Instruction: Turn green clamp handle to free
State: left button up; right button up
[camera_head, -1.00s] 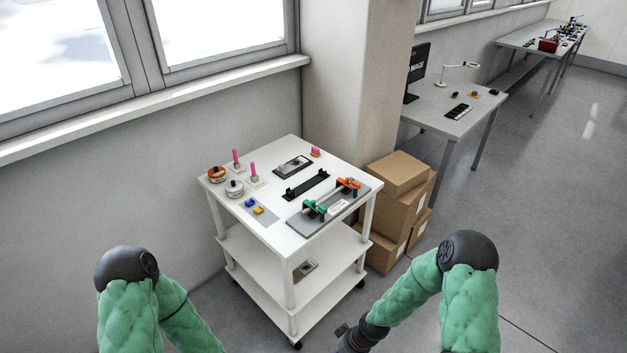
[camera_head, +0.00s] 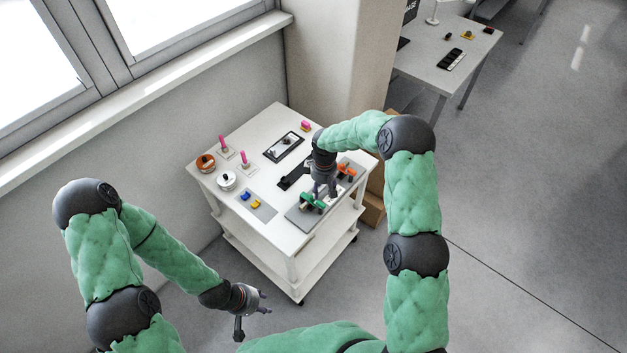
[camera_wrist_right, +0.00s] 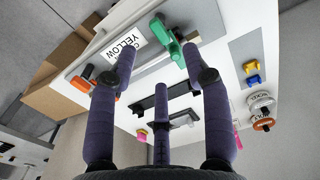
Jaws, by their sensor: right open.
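The green clamp (camera_head: 309,203) sits on a grey plate at the front right of the white cart's top. In the right wrist view its green handle (camera_wrist_right: 173,46) lies between my fingertips in the picture, close to the right-hand one. I cannot tell whether they touch. My right gripper (camera_head: 326,192) is above the clamp, pointing down, and hides part of it. Its fingers (camera_wrist_right: 160,58) are spread and hold nothing. An orange clamp (camera_head: 346,170) is on the same plate. My left gripper (camera_head: 266,303) is open and empty, low in front of the cart.
A label reading YELLOW (camera_wrist_right: 124,46) lies beside the green clamp. Blue and yellow parts (camera_head: 250,199) lie on a mat left of it. A white round part (camera_head: 226,180), an orange round part (camera_head: 205,162) and pink pegs (camera_head: 244,157) stand further left. Cardboard boxes (camera_head: 372,209) are right of the cart.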

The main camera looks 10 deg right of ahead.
aim_at(320, 204)
jog(key=f, duration=0.3)
jog(key=f+p, duration=0.1)
jog(key=f, duration=0.5)
jog(key=shift+w+d+f+p, duration=0.1)
jog(key=shift+w+f+p, duration=0.15)
jog(key=shift+w+p, duration=0.15)
grip_shut()
